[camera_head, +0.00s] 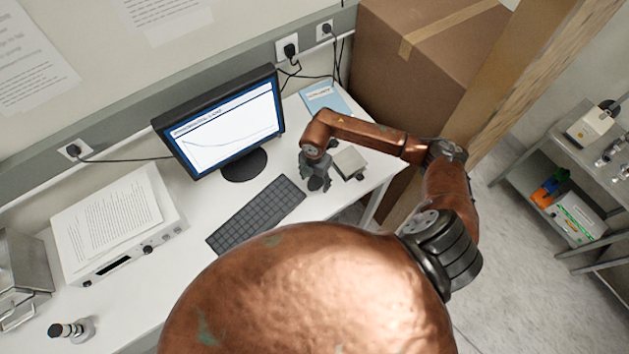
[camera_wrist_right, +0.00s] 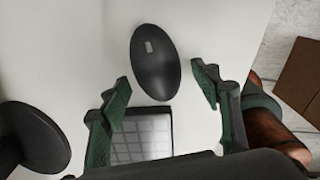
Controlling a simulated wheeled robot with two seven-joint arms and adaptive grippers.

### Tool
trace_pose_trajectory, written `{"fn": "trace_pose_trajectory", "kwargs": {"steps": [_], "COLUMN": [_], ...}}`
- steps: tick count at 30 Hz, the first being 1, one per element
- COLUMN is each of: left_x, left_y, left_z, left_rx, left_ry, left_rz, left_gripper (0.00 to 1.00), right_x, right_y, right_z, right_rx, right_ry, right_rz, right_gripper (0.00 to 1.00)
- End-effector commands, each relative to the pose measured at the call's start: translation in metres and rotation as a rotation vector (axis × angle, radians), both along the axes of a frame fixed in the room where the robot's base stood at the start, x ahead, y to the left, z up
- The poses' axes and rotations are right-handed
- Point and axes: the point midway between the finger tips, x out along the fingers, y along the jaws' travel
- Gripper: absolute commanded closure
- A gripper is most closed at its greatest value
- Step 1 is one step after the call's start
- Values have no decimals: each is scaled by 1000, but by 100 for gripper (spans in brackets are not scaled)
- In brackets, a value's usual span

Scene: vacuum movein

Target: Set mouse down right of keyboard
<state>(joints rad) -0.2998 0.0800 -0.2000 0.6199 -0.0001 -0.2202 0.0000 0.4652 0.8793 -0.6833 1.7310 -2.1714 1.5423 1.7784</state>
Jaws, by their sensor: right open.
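The black oval mouse (camera_wrist_right: 155,60) is on the white desk in the right wrist view. Its near end is between the fingertips of my right gripper (camera_wrist_right: 163,85), which is open, with a gap on each side. The keyboard (camera_wrist_right: 143,138) shows its end below the mouse in that view. In the head view the dark keyboard (camera_head: 256,214) lies on the desk in front of the monitor. My right gripper (camera_head: 317,180) points down at the desk just right of it. I cannot make out the mouse there; the gripper seems to hide it. My left gripper is not in view.
The monitor (camera_head: 222,125) stands behind the keyboard; its round base (camera_wrist_right: 32,140) shows left in the wrist view. A blue booklet (camera_head: 326,98) lies at the back right of the desk. A large cardboard box (camera_head: 415,65) stands beyond. A white device (camera_head: 145,240) with papers stands left.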

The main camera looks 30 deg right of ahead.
Motion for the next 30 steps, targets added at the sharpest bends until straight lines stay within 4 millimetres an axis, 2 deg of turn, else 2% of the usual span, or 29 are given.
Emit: {"fn": "trace_pose_trajectory", "kwargs": {"steps": [15,21,30], "left_x": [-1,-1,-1], "left_y": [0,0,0], "left_z": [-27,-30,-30], "left_rx": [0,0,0], "left_ry": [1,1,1], "left_rz": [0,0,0], "left_gripper": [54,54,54], "right_x": [1,0,0], "right_y": [0,0,0], "right_z": [97,113,115], "right_rx": [0,0,0], "right_ry": [-4,-1,-1], "right_rz": [1,0,0], "right_gripper": [42,42,42]}}
